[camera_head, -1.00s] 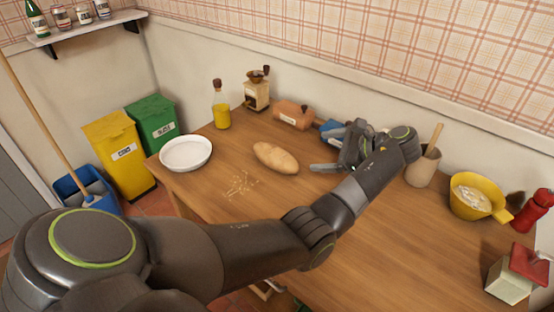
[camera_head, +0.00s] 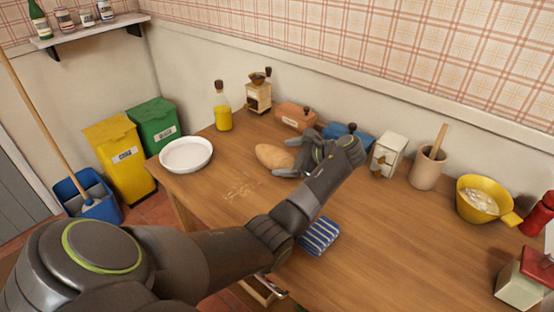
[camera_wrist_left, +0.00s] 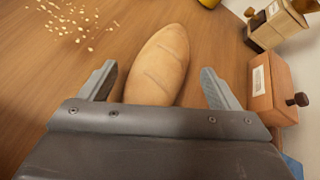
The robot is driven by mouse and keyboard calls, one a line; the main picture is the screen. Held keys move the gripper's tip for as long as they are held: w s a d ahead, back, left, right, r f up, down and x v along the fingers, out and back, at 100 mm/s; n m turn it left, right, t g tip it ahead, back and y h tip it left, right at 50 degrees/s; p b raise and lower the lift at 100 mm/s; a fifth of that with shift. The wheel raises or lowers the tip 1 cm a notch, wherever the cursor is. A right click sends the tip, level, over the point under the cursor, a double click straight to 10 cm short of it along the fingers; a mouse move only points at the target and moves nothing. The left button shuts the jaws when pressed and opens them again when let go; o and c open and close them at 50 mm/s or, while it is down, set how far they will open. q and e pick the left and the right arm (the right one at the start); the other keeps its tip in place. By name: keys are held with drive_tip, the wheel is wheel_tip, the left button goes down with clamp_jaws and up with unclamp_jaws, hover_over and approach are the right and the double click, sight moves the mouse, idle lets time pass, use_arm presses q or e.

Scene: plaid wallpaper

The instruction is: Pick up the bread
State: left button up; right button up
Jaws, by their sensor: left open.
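The bread (camera_head: 271,155) is a tan oval loaf lying on the wooden table. Its right end is hidden behind my left gripper in the head view. My left gripper (camera_head: 285,157) is open at the loaf's right end. In the left wrist view the loaf (camera_wrist_left: 162,62) points away from me, with its near end between the two open fingers of my left gripper (camera_wrist_left: 162,88). Gaps show between the fingers and the loaf. My right gripper is not in view.
A white plate (camera_head: 186,154) and crumbs (camera_head: 243,189) lie left of the bread. An orange box (camera_head: 295,116), blue object (camera_head: 349,131) and white box (camera_head: 388,155) stand behind. A striped cloth (camera_head: 319,236) lies in front.

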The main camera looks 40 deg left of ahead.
use_arm(q)
drive_tip(key=shift+x, duration=1)
drive_tip(key=shift+d, duration=0.1)
drive_tip(key=shift+c, duration=1)
drive_tip(key=c, duration=1)
drive_tip(key=shift+r, duration=0.1)
drive_tip(key=shift+c, duration=0.2)
